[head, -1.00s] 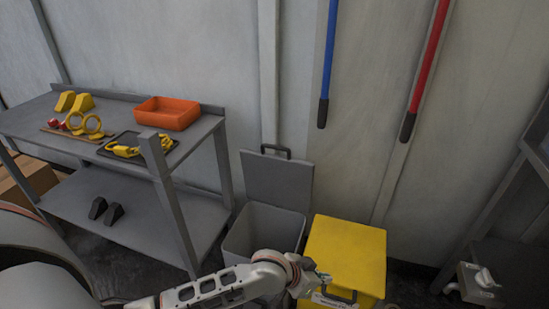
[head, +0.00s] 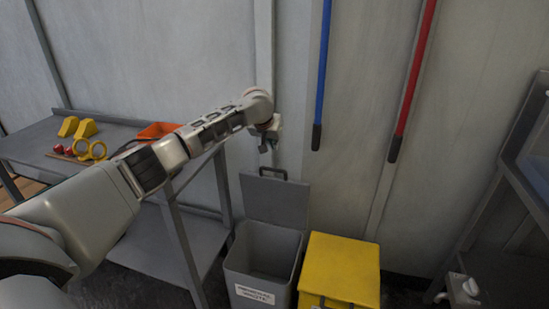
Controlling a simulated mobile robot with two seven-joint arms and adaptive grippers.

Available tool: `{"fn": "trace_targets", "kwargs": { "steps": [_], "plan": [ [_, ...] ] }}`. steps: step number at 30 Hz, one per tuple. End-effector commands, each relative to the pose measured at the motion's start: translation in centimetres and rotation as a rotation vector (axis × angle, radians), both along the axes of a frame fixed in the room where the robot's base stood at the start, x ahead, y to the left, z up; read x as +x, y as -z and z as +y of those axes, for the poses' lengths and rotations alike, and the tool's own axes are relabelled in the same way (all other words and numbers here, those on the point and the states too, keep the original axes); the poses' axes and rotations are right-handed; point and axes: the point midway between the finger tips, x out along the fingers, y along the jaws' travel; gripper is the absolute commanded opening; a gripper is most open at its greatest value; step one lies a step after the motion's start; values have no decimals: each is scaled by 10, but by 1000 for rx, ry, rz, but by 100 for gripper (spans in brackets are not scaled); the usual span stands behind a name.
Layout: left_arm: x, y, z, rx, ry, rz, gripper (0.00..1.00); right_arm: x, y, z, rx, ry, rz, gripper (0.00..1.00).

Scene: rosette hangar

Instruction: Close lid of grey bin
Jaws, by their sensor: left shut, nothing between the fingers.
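The grey bin (head: 236,262) stands on the floor against the wall, with a white label on its front. My left arm reaches in from the left across the workbench. My right gripper is not in view.
A yellow bin (head: 341,266) with its lid shut stands right beside the grey bin. A grey workbench (head: 190,223) at the left holds an orange tray (head: 157,131) and yellow items. Blue (head: 323,75) and red (head: 413,80) poles are on the wall.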

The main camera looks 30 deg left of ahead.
Motion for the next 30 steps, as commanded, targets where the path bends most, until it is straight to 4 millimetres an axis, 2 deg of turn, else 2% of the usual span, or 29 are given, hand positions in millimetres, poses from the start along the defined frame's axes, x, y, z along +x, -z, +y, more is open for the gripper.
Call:
{"fn": "trace_targets", "kwargs": {
  "steps": [1,7,9,12,19,20,22,30],
  "plan": [
    [2,11,0,-1,-1,7,0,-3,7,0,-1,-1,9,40],
    [20,46,4,-1,0,14,0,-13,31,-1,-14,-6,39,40],
    [27,59,5,0,1,17,0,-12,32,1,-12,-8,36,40],
    [37,71,7,1,3,16,0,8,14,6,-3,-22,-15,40],
    [56,97,12,0,3,13,0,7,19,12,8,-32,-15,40],
    [51,87,12,3,4,7,0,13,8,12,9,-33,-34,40],
    [46,80,10,2,5,-2,0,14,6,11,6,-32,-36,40],
    [25,88,5,2,5,0,0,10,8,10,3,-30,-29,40]
  ]
}}
